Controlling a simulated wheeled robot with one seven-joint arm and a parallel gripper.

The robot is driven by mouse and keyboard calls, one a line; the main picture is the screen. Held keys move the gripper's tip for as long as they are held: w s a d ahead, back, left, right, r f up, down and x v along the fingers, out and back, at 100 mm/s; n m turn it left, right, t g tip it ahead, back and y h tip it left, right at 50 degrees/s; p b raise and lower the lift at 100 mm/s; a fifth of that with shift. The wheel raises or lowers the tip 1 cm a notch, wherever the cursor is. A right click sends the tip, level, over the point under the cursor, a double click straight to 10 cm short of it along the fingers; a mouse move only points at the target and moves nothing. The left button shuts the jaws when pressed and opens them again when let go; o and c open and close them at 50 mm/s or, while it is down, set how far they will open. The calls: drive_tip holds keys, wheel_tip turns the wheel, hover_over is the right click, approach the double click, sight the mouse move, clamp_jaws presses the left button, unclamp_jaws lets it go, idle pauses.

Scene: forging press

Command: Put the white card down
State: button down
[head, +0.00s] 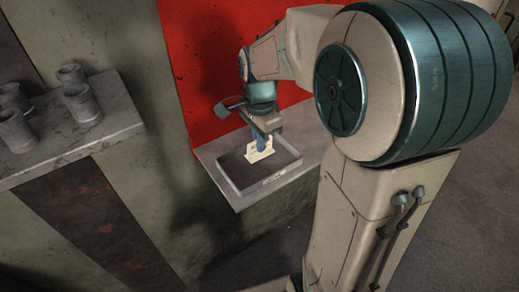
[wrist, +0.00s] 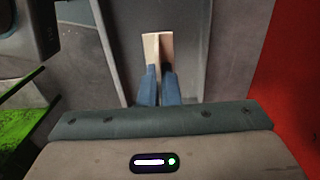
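The white card (head: 260,152) is upright between the fingers of my gripper (head: 259,144), over a shallow grey tray (head: 266,189) in the head view. In the wrist view the pale card (wrist: 150,46) shows just beyond the tips of my two blue fingers (wrist: 158,72). The fingers are close together, with the card pinched between them. The card's lower edge is close to the tray floor; I cannot tell if it touches. The fingers hide part of the card.
The tray sits on a grey ledge (head: 211,155) in front of a red panel (head: 205,60). A small pale label is on the tray's front wall. At left, a stone shelf (head: 110,120) holds several grey cups (head: 81,103). The tray floor around the card looks clear.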

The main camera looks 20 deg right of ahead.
drive_tip(key=shift+f, duration=1.85)
drive_tip(key=shift+f, duration=0.25)
drive_tip(key=c, duration=1.6)
unclamp_jaws()
drive_tip(key=shift+r, duration=0.1)
drive_tip(key=shift+c, duration=0.2)
drive_tip(key=shift+r, duration=0.15)
